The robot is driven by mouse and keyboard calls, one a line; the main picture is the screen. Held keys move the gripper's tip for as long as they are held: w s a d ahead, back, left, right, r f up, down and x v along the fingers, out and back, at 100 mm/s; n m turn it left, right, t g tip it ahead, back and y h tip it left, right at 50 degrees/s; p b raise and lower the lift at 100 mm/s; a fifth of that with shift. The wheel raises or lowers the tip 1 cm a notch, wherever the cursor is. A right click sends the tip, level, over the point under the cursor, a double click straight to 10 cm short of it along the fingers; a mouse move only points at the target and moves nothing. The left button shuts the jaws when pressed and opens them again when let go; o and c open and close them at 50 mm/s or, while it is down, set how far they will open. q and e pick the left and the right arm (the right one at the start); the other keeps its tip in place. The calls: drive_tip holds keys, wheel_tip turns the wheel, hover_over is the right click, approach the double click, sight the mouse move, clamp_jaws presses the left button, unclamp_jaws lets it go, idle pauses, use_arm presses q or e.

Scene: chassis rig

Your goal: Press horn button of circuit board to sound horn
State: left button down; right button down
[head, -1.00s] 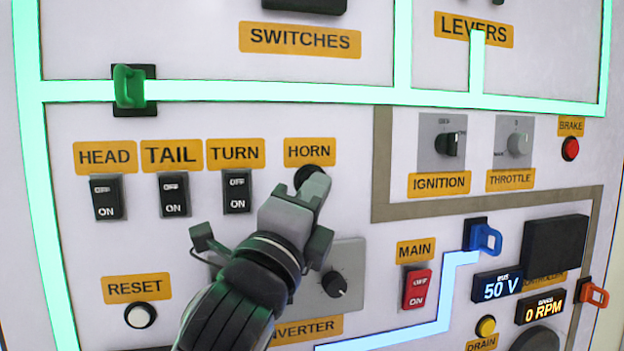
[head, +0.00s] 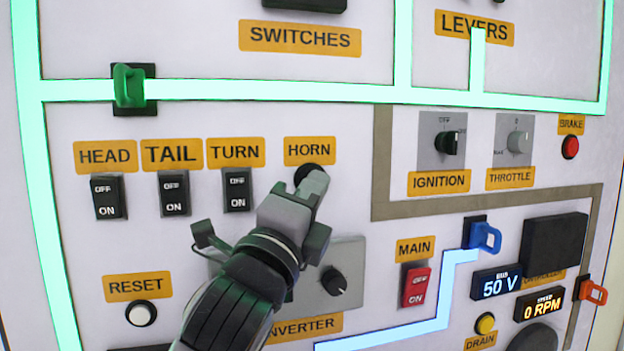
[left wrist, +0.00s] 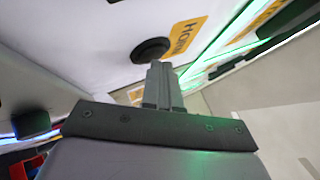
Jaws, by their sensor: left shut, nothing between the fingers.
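The black round horn button (head: 307,172) sits on the white panel (head: 350,140) just below the yellow HORN label (head: 310,151). My left gripper (head: 314,184) is shut and empty, with its fingertips at the button's lower right, covering part of it. In the left wrist view the horn button (left wrist: 152,50) shows just beyond the tips of the shut fingers (left wrist: 158,68), near the HORN label (left wrist: 186,36). I cannot tell whether the fingertips touch the button. My right gripper is not in view.
Left of the horn button are the black TURN switch (head: 237,190), TAIL switch (head: 174,193) and HEAD switch (head: 108,197). An inverter knob (head: 334,281) and the red MAIN switch (head: 417,286) lie lower right. A green-handled part (head: 129,86) juts out upper left.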

use_arm(q)
drive_tip(key=shift+w, duration=0.15)
idle(0.4)
drive_tip(key=shift+s+d, duration=0.2)
drive_tip(key=shift+s, duration=0.65)
drive_tip(key=s, duration=0.1)
drive_tip(key=s+d, duration=0.1)
drive_tip(key=s, duration=0.1)
drive_tip(key=s+p, duration=0.1)
drive_tip(key=shift+s+d, duration=0.3)
drive_tip(key=shift+s, duration=0.05)
idle(0.4)
